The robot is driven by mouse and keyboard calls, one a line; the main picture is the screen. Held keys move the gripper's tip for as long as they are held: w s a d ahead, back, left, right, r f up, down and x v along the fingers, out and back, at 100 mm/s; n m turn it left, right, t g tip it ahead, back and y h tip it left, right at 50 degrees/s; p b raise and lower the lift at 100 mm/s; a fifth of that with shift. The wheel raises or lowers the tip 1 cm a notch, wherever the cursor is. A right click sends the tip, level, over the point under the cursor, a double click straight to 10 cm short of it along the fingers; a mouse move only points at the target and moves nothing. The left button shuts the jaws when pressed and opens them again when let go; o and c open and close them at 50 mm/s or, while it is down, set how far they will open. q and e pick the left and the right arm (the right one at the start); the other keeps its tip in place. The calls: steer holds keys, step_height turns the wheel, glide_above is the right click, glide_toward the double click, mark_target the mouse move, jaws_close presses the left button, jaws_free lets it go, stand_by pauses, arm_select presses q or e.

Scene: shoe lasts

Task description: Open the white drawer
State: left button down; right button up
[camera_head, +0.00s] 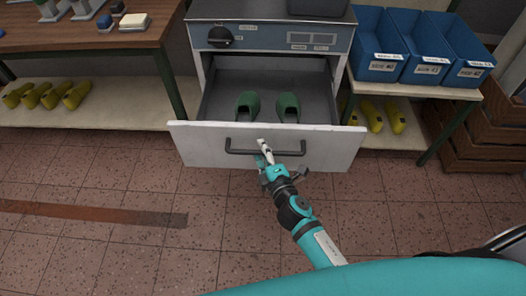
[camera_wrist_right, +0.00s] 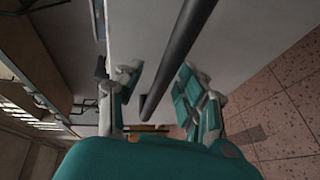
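The white drawer (camera_head: 210,148) is pulled out of the cabinet, and its grey inside shows. Two green shoe lasts (camera_head: 247,105) (camera_head: 287,107) stand in it. The dark bar handle (camera_head: 240,152) is on the drawer's front. My right gripper (camera_head: 264,152) is at the middle of the handle. Contact cannot be told. My left gripper is not in view.
The cabinet's control panel (camera_head: 270,39) is above the drawer. A table (camera_head: 95,38) with a low shelf of yellow lasts (camera_head: 50,95) stands left. Blue bins (camera_head: 377,50) sit on a stand at right, beside wooden crates (camera_head: 480,130). The tiled floor (camera_head: 130,200) in front is clear.

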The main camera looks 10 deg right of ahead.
steer(key=shift+s, duration=0.2)
steer(key=v, duration=1.1)
steer(key=shift+s, duration=0.3)
